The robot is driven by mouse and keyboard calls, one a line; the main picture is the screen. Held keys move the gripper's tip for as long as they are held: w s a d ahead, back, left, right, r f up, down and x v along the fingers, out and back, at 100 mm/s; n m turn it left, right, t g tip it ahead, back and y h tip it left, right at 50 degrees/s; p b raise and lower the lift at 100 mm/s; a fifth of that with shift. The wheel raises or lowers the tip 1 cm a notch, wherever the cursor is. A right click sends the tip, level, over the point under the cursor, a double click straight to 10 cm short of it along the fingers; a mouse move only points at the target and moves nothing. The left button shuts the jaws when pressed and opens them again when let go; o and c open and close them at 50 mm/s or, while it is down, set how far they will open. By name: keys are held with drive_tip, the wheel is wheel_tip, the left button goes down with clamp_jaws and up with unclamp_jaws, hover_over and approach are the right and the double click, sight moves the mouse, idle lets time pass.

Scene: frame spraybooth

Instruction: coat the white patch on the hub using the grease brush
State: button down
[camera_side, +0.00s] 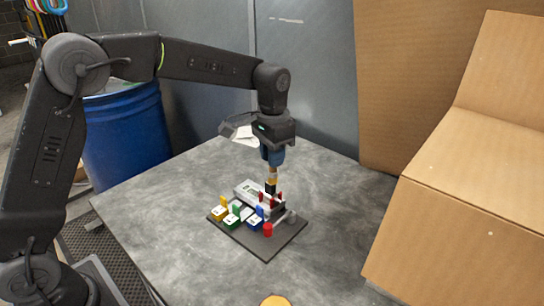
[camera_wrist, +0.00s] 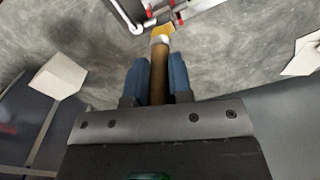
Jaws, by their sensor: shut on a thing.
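My gripper (camera_side: 271,156) is shut on the grease brush (camera_side: 272,174) and points down above the dark fixture board (camera_side: 263,246). In the wrist view the brush (camera_wrist: 160,75) has a brown handle between the blue fingers (camera_wrist: 159,70), a pale collar and a yellow-orange end. In the side view the brush's lower end is close to a black piece behind the red pegs; I cannot tell whether they touch. I cannot pick out the hub or its white patch for sure among the small parts.
The board carries a grey metal block, yellow, green and blue blocks (camera_side: 255,223), a red cylinder (camera_side: 268,229) and a grey one (camera_side: 291,216). The grey table (camera_side: 150,210) is mostly clear around it. Cardboard (camera_side: 470,200) stands at right, a blue barrel (camera_side: 125,135) behind left.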

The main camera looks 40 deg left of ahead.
drive_tip(key=shift+r, duration=2.7)
drive_tip(key=s+a+f, duration=0.3)
drive_tip(key=a+f, duration=0.5)
drive_tip(key=a, duration=0.1)
drive_tip(key=shift+s+a+f, duration=0.2)
drive_tip(key=shift+s+f, duration=0.1)
drive_tip(key=shift+f, duration=0.05)
